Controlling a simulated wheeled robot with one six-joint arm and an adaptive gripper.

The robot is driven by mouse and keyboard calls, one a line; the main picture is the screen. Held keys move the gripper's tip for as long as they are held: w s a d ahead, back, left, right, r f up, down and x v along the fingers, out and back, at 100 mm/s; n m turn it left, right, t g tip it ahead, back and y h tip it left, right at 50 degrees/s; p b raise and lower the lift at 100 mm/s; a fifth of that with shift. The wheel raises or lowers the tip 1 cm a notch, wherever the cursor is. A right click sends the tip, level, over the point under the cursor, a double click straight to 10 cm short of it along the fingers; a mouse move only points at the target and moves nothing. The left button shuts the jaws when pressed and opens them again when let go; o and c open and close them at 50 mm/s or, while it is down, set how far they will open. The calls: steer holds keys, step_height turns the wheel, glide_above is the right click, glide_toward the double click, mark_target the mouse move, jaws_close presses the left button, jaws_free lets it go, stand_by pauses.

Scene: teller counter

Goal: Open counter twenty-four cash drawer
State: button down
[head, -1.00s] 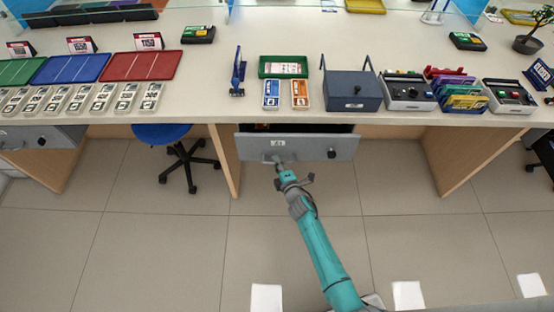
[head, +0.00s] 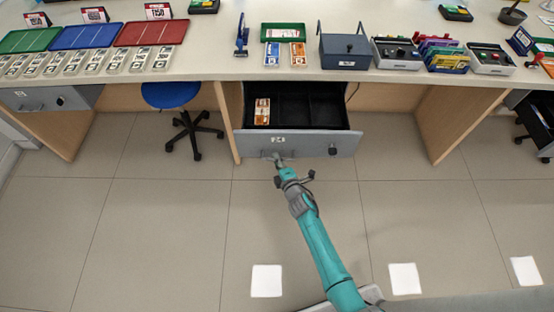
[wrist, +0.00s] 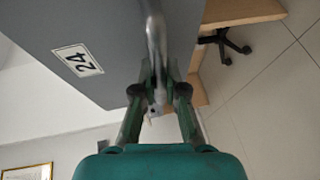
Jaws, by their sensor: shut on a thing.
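The counter twenty-four cash drawer (head: 300,144) is a grey drawer under the middle of the counter, pulled well out. Its black tray shows several compartments, with orange-and-white bundles (head: 262,111) in the left one. The number 24 label (wrist: 78,60) is on its front in the wrist view. My gripper (head: 277,160) is at the left part of the drawer front, shut on the drawer's bar handle (wrist: 157,45). The handle runs between the fingers (wrist: 159,92) in the wrist view. A dark round lock (head: 333,150) is at the right of the front.
Another grey drawer (head: 50,98) at the left is closed. A blue stool (head: 171,94) stands left of the open drawer. A wooden panel (head: 462,120) is to the right.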

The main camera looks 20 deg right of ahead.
steer(key=shift+s, duration=0.25)
steer(key=c, duration=1.2)
jaws_free()
steer(key=s+r, duration=0.2)
steer(key=s, duration=0.9)
steer(key=shift+s+d, duration=0.35)
steer(key=shift+d, duration=0.1)
